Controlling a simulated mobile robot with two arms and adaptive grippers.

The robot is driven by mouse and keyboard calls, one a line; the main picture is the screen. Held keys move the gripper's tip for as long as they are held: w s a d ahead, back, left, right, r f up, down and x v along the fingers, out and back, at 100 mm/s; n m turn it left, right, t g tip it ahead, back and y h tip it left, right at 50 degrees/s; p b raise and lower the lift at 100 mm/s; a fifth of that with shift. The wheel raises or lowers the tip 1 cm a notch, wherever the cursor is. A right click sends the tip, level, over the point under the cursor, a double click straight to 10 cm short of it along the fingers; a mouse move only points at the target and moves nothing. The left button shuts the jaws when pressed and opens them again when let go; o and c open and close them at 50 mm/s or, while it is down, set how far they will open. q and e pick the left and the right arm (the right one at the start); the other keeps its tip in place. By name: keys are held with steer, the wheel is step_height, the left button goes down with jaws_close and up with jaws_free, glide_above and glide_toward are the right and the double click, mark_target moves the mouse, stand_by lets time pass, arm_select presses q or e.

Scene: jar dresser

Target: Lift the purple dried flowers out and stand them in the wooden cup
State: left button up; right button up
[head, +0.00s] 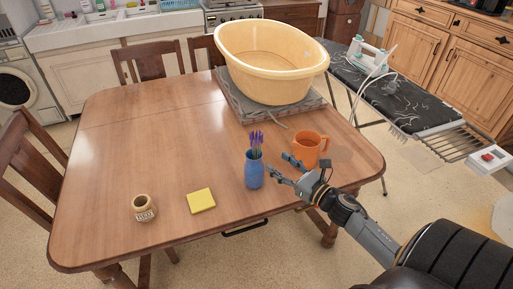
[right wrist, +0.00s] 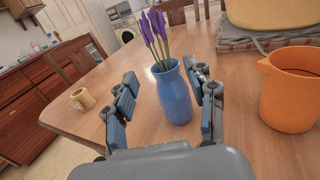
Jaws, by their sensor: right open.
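The purple dried flowers (head: 256,141) stand in a blue vase (head: 254,171) near the front right of the table. In the right wrist view the flowers (right wrist: 156,32) rise out of the vase (right wrist: 174,97) on green stems. The wooden cup (head: 144,208) stands at the table's front left; it also shows small in the right wrist view (right wrist: 82,99). My right gripper (head: 279,168) is open and empty, just right of the vase. In the right wrist view its fingers (right wrist: 165,105) are spread with the vase ahead between them. My left gripper is out of view.
An orange mug (head: 309,150) stands close to the right of my right gripper. A yellow pad (head: 201,201) lies between cup and vase. A large yellow tub (head: 270,65) sits on a folded cloth at the back. The table's left and middle are mostly clear.

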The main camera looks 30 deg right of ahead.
mark_target(259, 147)
steer(key=w+p, duration=0.1)
steer(key=w, duration=0.2)
steer(key=w+a+p, duration=0.1)
steer(key=w, duration=0.2)
steer(key=w+p, duration=0.1)
steer(key=w, duration=0.2)
steer(key=shift+w+a+r, duration=0.25)
steer(key=shift+a+r, duration=0.05)
steer(key=shift+r, duration=0.05)
steer(key=shift+w+a+f, duration=0.1)
steer(key=shift+w+f, duration=0.05)
steer(key=shift+w, duration=0.4)
steer(key=shift+c, duration=0.4)
steer(key=c, duration=1)
